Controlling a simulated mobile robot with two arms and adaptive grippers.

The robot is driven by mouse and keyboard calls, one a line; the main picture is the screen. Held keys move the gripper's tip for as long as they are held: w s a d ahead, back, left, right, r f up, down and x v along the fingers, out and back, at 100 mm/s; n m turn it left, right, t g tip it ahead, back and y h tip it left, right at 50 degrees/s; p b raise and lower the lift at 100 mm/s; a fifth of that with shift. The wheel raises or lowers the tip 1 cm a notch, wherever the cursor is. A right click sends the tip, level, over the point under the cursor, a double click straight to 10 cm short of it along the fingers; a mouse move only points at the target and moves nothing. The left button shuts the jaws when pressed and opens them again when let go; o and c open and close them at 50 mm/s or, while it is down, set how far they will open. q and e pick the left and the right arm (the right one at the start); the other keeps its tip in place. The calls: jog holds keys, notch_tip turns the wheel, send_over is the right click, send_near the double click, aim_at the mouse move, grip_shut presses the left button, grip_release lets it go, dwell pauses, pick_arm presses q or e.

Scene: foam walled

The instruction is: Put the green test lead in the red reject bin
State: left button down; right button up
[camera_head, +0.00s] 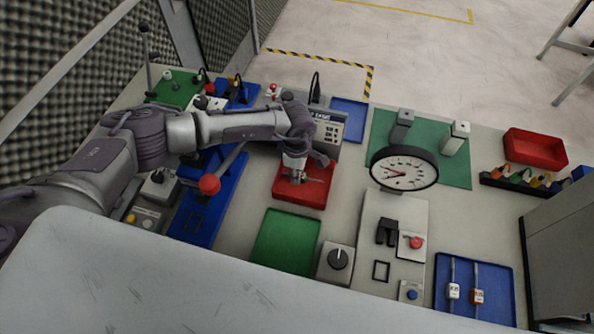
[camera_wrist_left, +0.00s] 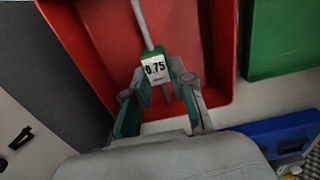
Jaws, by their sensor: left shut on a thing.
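My left gripper (camera_head: 296,174) is over the red bin (camera_head: 284,193) in the middle of the table and points down into it. In the left wrist view the gripper (camera_wrist_left: 160,98) is shut on the green test lead (camera_wrist_left: 152,55), which has a green body, a white label reading 0.75 and a grey rod. The rod reaches away over the floor of the red bin (camera_wrist_left: 95,50). I cannot tell whether the lead touches the bin's floor. In the head view the lead is mostly hidden by the gripper. My right gripper is not in view.
A green tray (camera_head: 286,240) lies in front of the red bin. A meter box (camera_head: 328,128) stands behind it, and a round gauge (camera_head: 403,168) to the right. A blue tray (camera_head: 465,270) holds two labelled leads.

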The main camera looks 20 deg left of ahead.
pick_arm(q)
jog(key=shift+f, duration=0.85)
jog(key=c, duration=1)
grip_release()
jog(key=shift+r, duration=0.15)
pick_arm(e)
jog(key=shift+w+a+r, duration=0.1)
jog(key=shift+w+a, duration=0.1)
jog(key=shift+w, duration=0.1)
